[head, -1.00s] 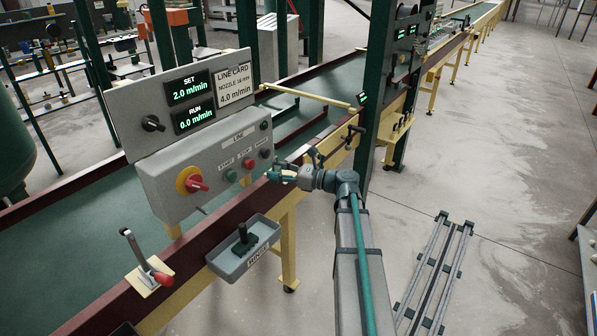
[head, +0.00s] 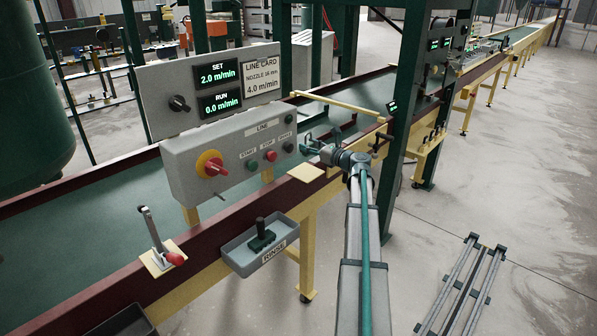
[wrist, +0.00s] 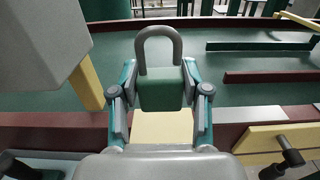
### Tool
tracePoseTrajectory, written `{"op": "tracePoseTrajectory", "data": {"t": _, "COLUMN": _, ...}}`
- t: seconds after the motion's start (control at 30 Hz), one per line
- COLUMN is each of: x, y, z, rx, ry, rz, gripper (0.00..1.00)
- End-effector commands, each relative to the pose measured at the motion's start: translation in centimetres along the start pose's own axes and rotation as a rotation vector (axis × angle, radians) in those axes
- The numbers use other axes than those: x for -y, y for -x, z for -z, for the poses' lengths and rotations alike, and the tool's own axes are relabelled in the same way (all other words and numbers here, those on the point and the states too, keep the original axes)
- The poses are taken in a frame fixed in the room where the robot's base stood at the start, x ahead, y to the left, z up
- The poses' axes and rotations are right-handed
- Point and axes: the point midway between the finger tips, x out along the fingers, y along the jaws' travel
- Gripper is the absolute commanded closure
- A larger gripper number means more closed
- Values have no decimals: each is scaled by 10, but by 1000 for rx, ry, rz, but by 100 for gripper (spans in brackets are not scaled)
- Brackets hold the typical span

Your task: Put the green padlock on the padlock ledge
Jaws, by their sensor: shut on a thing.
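The green padlock (wrist: 161,93) with its grey shackle stands upright between the fingers of my gripper (wrist: 160,82) in the wrist view. My gripper (head: 310,148) is shut on its body. In the head view the padlock is too small to make out clearly. A cream plate, which looks like the padlock ledge (head: 306,173), sits on the rail edge right of the control panel. It also shows in the wrist view (wrist: 162,128), below the padlock. The padlock appears above and apart from the plate, but the gap is hard to judge.
The control panel (head: 240,150) with its red knob stands close to the left of my gripper. A green post (head: 402,125) rises to the right. A rinse tray (head: 283,243) and a lever (head: 153,230) are nearer along the rail. The green belt (head: 60,235) lies behind.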

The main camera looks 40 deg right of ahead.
Motion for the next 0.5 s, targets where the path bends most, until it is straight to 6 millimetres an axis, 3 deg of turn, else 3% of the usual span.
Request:
{"op": "tracePoseTrajectory", "data": {"t": 0.2, "x": -1, "y": 0, "z": 33, "rx": 0, "ry": -3, "rz": -2, "gripper": 91}}
{"op": "tracePoseTrajectory", "data": {"t": 0.5, "x": -2, "y": 0, "z": 56, "rx": -1, "ry": -3, "rz": -3, "gripper": 91}}
